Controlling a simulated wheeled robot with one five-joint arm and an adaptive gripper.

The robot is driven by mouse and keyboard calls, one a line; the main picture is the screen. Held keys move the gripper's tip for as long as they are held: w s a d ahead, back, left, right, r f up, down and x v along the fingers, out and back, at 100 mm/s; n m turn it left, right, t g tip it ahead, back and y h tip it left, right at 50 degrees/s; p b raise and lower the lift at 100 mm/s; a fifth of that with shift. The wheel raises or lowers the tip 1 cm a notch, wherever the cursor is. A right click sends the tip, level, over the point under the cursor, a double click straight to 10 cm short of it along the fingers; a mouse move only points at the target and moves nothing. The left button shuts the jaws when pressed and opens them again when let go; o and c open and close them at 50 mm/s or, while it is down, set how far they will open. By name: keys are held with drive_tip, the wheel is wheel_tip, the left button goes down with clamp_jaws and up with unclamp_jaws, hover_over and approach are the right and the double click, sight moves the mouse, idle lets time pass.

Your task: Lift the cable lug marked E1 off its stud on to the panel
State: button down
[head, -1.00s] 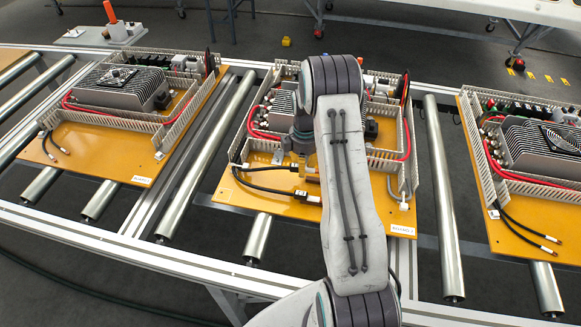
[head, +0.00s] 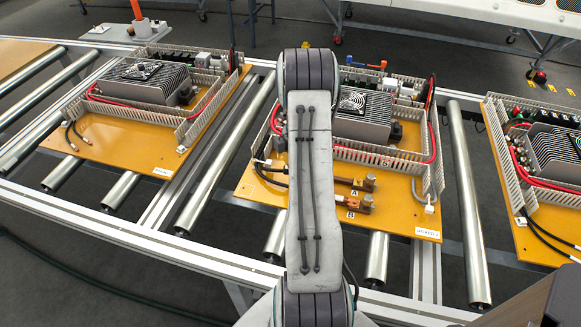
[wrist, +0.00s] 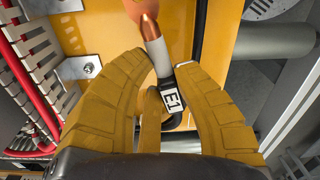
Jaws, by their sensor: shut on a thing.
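The cable lug marked E1 shows in the wrist view as a copper end (wrist: 150,27) on a pale sleeve, with a black cable and a white E1 tag (wrist: 172,101) below it. My gripper (wrist: 165,75) has its yellow fingers shut around the cable at the tag. The lug's tip points away from the fingers, over the orange panel (wrist: 190,30). In the head view my arm hides the gripper and the lug. Copper terminals marked A (head: 365,184) and B (head: 352,205) sit on the middle panel (head: 400,205). I cannot tell whether the lug touches a stud.
Slotted duct walls (head: 372,156) and a finned heat-sink unit (head: 362,118) stand behind the terminals. Black cables (head: 268,174) come out at the panel's left. Left (head: 115,150) and right (head: 520,240) panels lie on the roller conveyor (head: 462,200). Duct and red cable show left in the wrist view.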

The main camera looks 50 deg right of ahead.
drive_tip(key=shift+f, duration=0.1)
idle(0.4)
drive_tip(key=shift+f+b, duration=0.3)
drive_tip(key=shift+f, duration=1.6)
drive_tip(key=shift+f+b, duration=0.45)
drive_tip(key=c, duration=1)
unclamp_jaws()
wheel_tip(320, 180, up, 12)
drive_tip(key=shift+w+d+f, duration=0.1)
drive_tip(key=shift+d, duration=0.05)
wheel_tip(320, 180, up, 6)
drive_tip(key=p, duration=0.4)
drive_tip(key=shift+p, duration=0.4)
